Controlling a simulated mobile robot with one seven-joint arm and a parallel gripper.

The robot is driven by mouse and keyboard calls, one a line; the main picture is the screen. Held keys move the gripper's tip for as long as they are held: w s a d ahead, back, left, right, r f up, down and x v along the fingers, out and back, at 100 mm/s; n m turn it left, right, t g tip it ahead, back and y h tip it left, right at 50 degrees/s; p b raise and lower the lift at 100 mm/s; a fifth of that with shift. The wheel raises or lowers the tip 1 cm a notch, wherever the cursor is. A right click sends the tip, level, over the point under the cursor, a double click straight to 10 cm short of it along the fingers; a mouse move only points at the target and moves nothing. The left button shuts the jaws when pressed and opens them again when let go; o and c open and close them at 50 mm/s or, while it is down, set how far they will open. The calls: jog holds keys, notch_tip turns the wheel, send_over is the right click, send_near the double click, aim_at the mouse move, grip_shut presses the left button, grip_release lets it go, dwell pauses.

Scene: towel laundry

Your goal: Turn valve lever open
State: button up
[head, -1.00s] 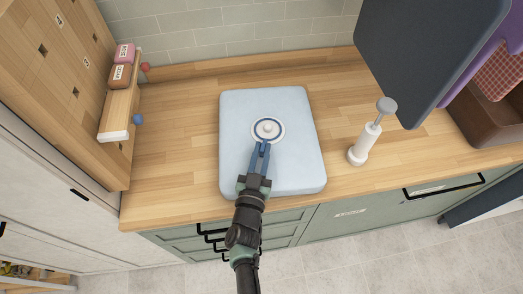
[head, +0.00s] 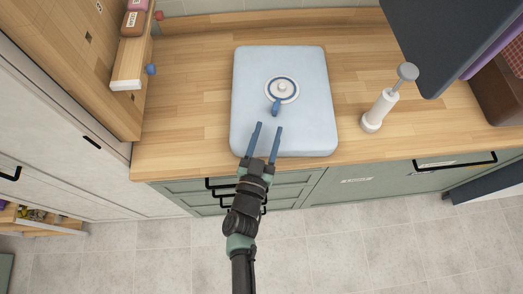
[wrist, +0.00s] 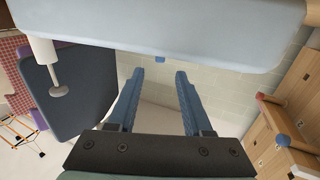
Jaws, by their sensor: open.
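The valve is a round white disc (head: 294,91) with a blue ring, on top of a pale blue block (head: 315,125) on the counter. Its short blue lever (head: 276,107) points toward the front of the counter, slightly left. My gripper (head: 269,126) is open and empty, just in front of the lever tip and apart from it. In the wrist view, the lever's blue tip (wrist: 160,59) shows at the block's edge, roughly centred beyond my open fingers (wrist: 160,73).
A white pump-like stand (head: 381,108) stands right of the block. A dark panel (head: 440,45) hangs at the upper right. A wooden rack (head: 132,72) with small blocks and coloured knobs is at the left. The counter (head: 190,110) left of the block is clear.

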jog(key=v, duration=0.5)
jog(key=shift+s+a+b, duration=0.1)
jog(key=shift+s+b, duration=0.25)
jog(key=shift+s, duration=0.05)
jog(key=shift+c, duration=0.2)
